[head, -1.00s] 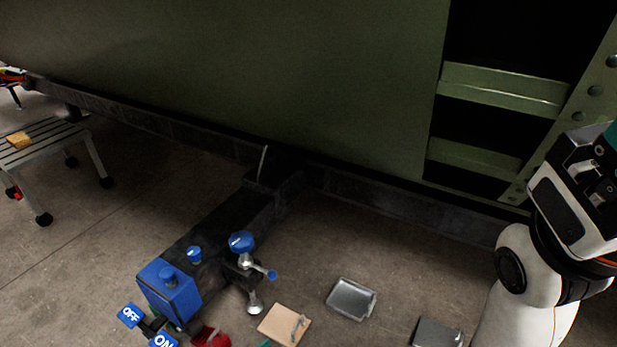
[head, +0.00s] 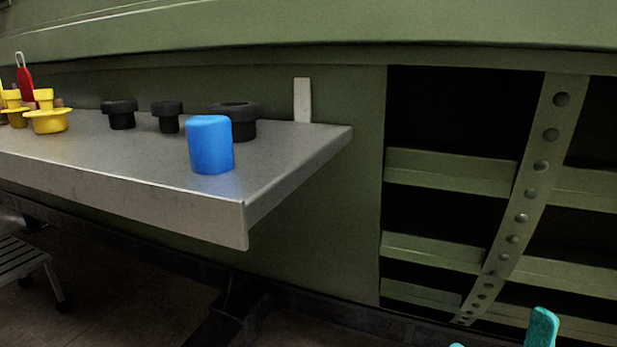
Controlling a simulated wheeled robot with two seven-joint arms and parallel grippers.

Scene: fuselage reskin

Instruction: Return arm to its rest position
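Two teal fingertips of my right gripper (head: 499,337) poke in at the bottom edge of the head view, at the lower right. They stand well apart with nothing seen between them, so the gripper looks open. The rest of that gripper and arm is below the picture. The fingertips show in front of the open ribbed bay of the green fuselage (head: 350,210); I cannot tell how far they are from it. My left gripper is not in view.
A grey shelf (head: 110,165) juts out at the left. It carries a blue cylinder (head: 210,145), several black caps and yellow plugs, and a red-handled item (head: 24,82). A slatted step stool (head: 20,262) stands at the lower left. The open bay has frames and a riveted rib (head: 530,190).

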